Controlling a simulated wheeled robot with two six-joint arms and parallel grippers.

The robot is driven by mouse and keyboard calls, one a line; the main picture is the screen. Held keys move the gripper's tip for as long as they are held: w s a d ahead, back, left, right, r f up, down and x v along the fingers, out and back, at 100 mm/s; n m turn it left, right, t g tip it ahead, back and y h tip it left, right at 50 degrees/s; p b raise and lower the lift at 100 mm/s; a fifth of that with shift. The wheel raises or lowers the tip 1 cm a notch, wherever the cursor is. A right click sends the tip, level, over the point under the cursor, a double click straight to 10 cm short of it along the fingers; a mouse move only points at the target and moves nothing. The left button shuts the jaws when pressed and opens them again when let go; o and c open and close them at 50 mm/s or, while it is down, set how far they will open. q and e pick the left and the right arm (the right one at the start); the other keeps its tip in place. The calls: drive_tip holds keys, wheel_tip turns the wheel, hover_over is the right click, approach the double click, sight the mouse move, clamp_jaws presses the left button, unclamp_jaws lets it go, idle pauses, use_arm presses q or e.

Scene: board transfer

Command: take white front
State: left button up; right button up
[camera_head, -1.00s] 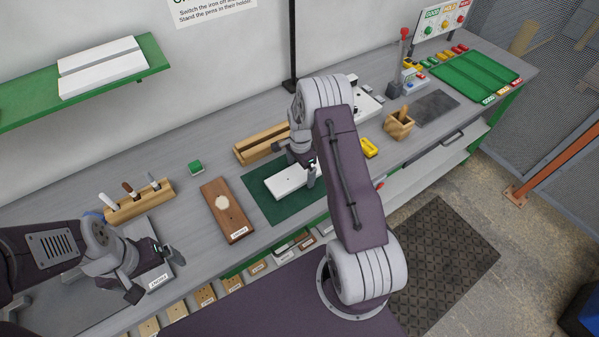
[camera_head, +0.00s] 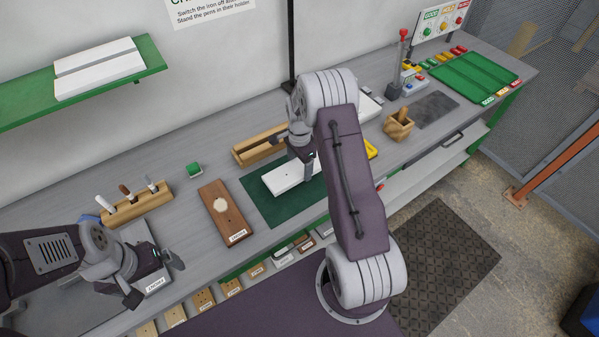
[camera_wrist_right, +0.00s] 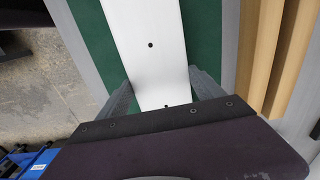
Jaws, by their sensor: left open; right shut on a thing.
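The white front (camera_head: 283,181) is a flat white plate over a dark green mat (camera_head: 271,211) in the head view. It also shows in the right wrist view (camera_wrist_right: 152,62), with small dark holes along its middle. My right gripper (camera_head: 304,165) is shut on the white front, with a finger on each long side in the wrist view (camera_wrist_right: 162,92). I cannot tell whether the plate touches the mat or is slightly raised. My left gripper (camera_head: 156,274) is open and empty, above a grey labelled plate at the lower left.
A brown wooden board (camera_head: 223,222) lies left of the mat. A pen holder (camera_head: 139,207) stands further left. A wooden rail (camera_head: 257,149) lies behind the mat. White plates (camera_head: 97,67) rest on a green shelf. A wooden cup (camera_head: 398,127) and green tray (camera_head: 474,76) are at right.

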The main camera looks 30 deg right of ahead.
drive_tip(key=s+r+b, duration=0.2)
drive_tip(key=s+r, duration=0.5)
drive_tip(key=s, duration=0.4)
drive_tip(key=shift+s+a+r, duration=0.2)
drive_tip(key=shift+s+a, duration=0.05)
drive_tip(key=shift+s, duration=0.1)
